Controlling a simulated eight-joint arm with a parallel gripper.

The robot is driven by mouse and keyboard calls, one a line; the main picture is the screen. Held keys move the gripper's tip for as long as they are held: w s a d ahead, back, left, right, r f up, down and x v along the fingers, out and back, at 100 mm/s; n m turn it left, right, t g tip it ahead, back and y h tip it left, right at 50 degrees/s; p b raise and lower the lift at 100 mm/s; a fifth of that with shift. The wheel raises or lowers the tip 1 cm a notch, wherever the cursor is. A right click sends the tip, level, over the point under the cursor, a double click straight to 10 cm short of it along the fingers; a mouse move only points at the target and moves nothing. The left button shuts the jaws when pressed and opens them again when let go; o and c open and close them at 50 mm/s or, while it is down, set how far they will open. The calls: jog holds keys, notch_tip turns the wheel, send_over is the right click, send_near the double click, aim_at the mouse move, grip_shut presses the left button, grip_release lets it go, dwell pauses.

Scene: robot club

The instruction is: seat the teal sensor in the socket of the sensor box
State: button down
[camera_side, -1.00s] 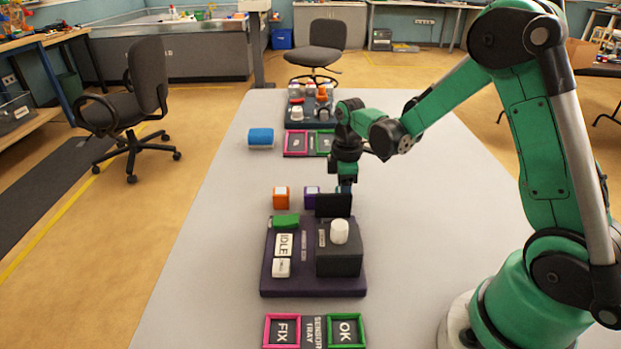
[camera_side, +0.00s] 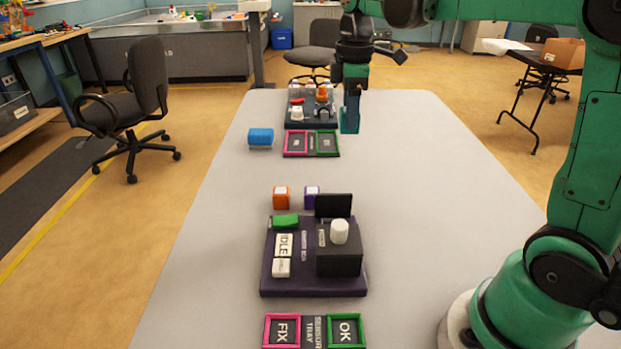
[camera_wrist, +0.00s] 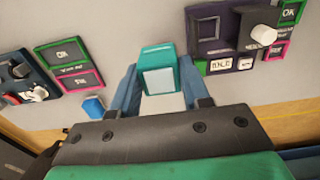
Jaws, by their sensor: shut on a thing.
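My gripper (camera_side: 350,128) hangs high above the table, its fingers pointing down. In the wrist view its blue fingers (camera_wrist: 160,90) are shut on the teal sensor (camera_wrist: 158,72), a teal block with a pale face. The sensor box (camera_side: 312,284) sits on the near part of the table, well apart from the gripper. It has a dark purple base, a display reading IDLE, a black housing with a white knob and an upright black panel. In the wrist view a dark square recess, seemingly the socket (camera_wrist: 208,28), shows beside the knob. The side view does not show inside it.
An orange block (camera_side: 281,198) and a purple block (camera_side: 311,198) stand behind the box. The sensor tray (camera_side: 313,331) lies in front, with FIX and OK frames. A blue-topped item (camera_side: 261,137), another tray (camera_side: 311,143) and a second device (camera_side: 311,123) lie farther back. The table's right side is clear.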

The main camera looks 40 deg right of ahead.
notch_tip(320, 180, up, 2)
jog(key=shift+r, duration=0.1)
jog(key=shift+a, duration=0.15)
send_near(335, 213)
jog(key=s+a, duration=0.2)
jog(key=shift+w+a+f, duration=0.1)
jog(key=shift+a+f, duration=0.1)
jog(key=shift+f, duration=2.05)
jog(key=shift+f, duration=0.55)
jog(key=shift+f, duration=0.35)
jog(key=shift+f, duration=0.5)
